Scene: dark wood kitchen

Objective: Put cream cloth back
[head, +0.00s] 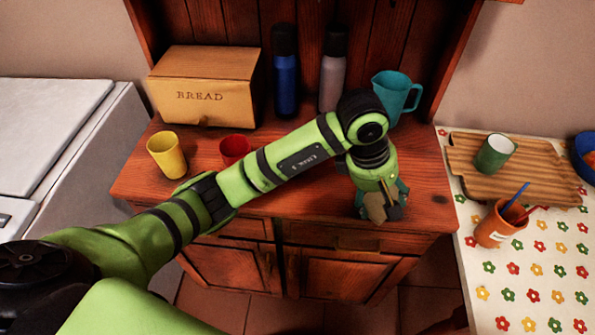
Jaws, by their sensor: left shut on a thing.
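The cream cloth (375,207) shows as a small tan patch at the fingertips of my left gripper (381,208). The gripper is shut on it, pointing down over the front edge of the wooden cabinet top, above the drawers. Most of the cloth is hidden by the gripper, and I cannot tell whether it touches the wood. A bit of something teal shows just behind the fingers; I cannot tell what it is. My right gripper is not in view.
On the cabinet top (432,200) stand a yellow cup (165,157), a red cup (234,148), a bread box (205,88), a blue bottle (285,80), a grey bottle (332,80) and a teal jug (398,93). A flowered table (545,262) with a cutting board (535,180) is at right.

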